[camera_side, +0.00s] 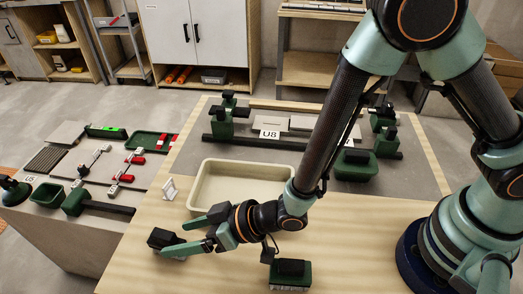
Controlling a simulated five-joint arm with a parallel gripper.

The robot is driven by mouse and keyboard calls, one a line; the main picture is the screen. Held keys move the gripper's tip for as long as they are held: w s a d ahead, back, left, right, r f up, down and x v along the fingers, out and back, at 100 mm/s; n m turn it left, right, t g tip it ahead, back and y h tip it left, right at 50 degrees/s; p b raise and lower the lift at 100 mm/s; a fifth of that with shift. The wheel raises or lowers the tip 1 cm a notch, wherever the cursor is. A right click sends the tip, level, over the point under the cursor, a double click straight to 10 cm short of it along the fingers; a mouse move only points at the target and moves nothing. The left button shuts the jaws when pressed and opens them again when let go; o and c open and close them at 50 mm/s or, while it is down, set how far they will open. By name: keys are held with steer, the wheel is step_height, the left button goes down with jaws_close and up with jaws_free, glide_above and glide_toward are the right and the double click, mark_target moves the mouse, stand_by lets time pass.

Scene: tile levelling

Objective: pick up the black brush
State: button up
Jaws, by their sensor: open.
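A dark block-like object (160,237), which looks like the black brush, lies on the wooden table near its front left edge. Its paler underside shows low at the right. My gripper (175,238) is open, with two green fingers pointing left. The fingers are at the brush, one on the far side and one crossing in front of it, so part of the brush is hidden. I cannot tell whether either finger touches it. A second block (290,270), green with a black top, sits on the table to the right of my gripper.
An empty beige tray (240,182) lies just behind my gripper. A small white stand (169,188) is left of it. Behind are a clamp frame with a U8 label (270,134) and a green bin (355,170). A side bench (75,235) with tools is at the left.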

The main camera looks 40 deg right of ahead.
mark_target(176, 238)
steer(key=x, duration=0.4)
steer(key=shift+w+a+f, duration=0.15)
steer(key=shift+w+a, duration=0.1)
steer(key=shift+a, duration=0.05)
jaws_close()
